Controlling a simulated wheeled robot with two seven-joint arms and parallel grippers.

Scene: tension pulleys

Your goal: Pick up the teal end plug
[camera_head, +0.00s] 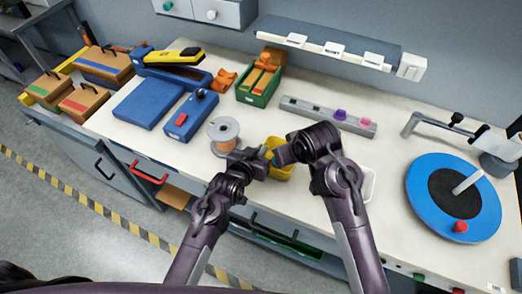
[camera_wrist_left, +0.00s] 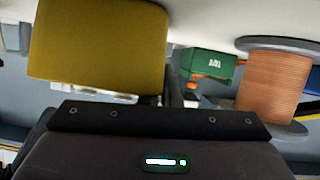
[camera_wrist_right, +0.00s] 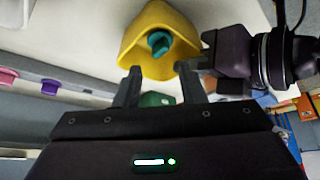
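The teal end plug (camera_wrist_right: 158,42) sits inside a yellow bin (camera_wrist_right: 150,18), seen in the right wrist view. In the head view the bin (camera_head: 282,172) stands near the front of the bench, partly covered by my grippers. My right gripper (camera_wrist_right: 160,84) is open and empty, its fingers pointing at the bin with the plug between and beyond them. My left gripper (camera_head: 262,158) is at the left side of the bin. In the left wrist view the bin wall (camera_wrist_left: 98,40) fills the upper left and hides part of the fingers, so their opening is unclear.
A spool of copper-coloured wire (camera_head: 224,133) stands left of the bin. Behind are a green bin (camera_head: 258,88) and a grey rail (camera_head: 310,112) with purple and pink plugs. A white tray (camera_head: 369,185) is beside my right arm. A blue turntable (camera_head: 425,200) is at the right.

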